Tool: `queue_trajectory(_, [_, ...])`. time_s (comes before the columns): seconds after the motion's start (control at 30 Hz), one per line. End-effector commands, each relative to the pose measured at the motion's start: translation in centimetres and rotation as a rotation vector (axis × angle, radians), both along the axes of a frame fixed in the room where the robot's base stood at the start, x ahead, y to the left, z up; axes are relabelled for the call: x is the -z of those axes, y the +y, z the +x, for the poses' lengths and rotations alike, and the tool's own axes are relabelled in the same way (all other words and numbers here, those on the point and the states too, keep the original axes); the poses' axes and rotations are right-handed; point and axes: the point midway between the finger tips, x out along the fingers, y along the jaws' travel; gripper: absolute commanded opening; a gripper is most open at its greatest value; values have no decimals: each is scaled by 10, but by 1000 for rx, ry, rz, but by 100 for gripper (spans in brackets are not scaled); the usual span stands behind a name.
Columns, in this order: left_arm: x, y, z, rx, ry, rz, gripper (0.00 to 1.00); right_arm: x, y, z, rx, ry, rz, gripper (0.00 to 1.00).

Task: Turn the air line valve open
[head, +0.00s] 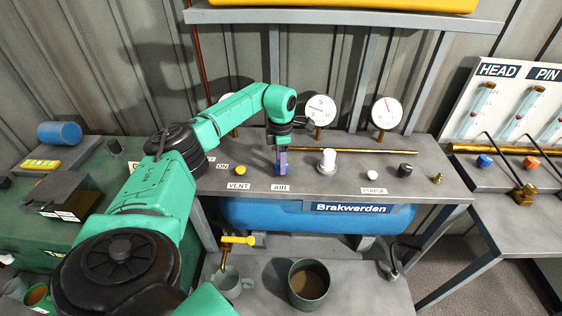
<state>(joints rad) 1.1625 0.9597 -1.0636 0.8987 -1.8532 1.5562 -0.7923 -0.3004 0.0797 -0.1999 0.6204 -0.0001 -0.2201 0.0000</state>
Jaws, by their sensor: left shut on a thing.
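The air line valve has a blue-purple handle (282,162) above the AIR label (281,188) on the grey bench. My left gripper (281,149) comes down over this handle from above and is shut on it. The gripper hides the upper part of the handle, and the fingers are small in the view. I cannot tell the handle's exact angle. My right gripper is not in view.
A yellow knob (240,168) by the VENT label, a white knob (327,161) and a black knob (404,170) stand along the bench. Round gauges (386,112) rise behind. A blue tank (270,217) sits below, with mugs (309,284) in front.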

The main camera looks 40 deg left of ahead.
Motion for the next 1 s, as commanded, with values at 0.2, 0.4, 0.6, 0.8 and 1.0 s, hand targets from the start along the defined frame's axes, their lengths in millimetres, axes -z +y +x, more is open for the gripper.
queue_trajectory(0.2, [-2, 1, 1, 1, -5, 1, 0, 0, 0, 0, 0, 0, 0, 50])
queue_trajectory(0.4, [-1, 0, 1, 0, -3, 1, 83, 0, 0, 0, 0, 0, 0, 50])
queue_trajectory(0.6, [-1, 0, 0, 0, -2, 1, 83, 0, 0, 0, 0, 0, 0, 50])
queue_trajectory(0.8, [-21, 1, 2, -1, -7, 1, 83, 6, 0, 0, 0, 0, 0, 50])
queue_trajectory(1.0, [-77, 0, 2, -1, -11, 0, 83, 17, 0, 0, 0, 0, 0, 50])
